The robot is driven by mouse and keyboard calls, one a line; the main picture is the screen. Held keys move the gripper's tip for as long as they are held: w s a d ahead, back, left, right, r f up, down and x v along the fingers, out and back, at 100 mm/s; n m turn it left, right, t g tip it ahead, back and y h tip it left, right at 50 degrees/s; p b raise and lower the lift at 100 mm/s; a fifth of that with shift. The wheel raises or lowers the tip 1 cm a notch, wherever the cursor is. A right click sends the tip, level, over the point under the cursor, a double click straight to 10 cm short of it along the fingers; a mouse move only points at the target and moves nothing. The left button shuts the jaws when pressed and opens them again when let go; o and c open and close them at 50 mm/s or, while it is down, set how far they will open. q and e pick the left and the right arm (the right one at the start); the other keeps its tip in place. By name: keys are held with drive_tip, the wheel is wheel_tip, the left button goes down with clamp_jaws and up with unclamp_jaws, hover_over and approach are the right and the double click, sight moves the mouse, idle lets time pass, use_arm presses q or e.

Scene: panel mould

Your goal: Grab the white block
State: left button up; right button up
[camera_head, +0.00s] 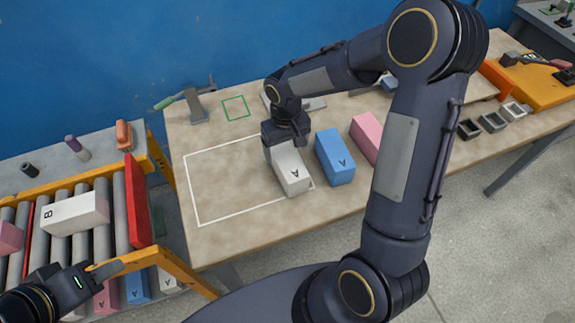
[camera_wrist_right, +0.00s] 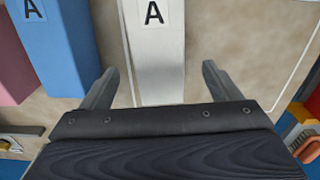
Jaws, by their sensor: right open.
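A white block marked A (camera_head: 291,172) lies on the table, partly inside the white outlined rectangle. My right gripper (camera_head: 284,148) is over its far end. In the right wrist view, the open fingers of my right gripper (camera_wrist_right: 160,82) stand on either side of the white block (camera_wrist_right: 156,50), with a gap at each side. The gripper body hides the block's near end there. Another white block, marked B (camera_head: 75,213), lies on the roller conveyor at left. My left gripper (camera_head: 104,276) is at the lower left near the conveyor; its finger gap is unclear.
A blue block marked A (camera_head: 334,158) stands just right of the white one, with a pink block (camera_head: 367,138) beyond it. The outlined area (camera_head: 225,185) left of the white block is clear. A red plate (camera_head: 137,200) closes the conveyor's end.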

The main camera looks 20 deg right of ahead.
sight(287, 159)
drive_tip(key=f, duration=0.3)
drive_tip(key=f+p, duration=0.1)
drive_tip(key=f, duration=0.3)
drive_tip(key=shift+s, duration=0.2)
drive_tip(key=shift+r, duration=0.15)
drive_tip(key=c, duration=1.5)
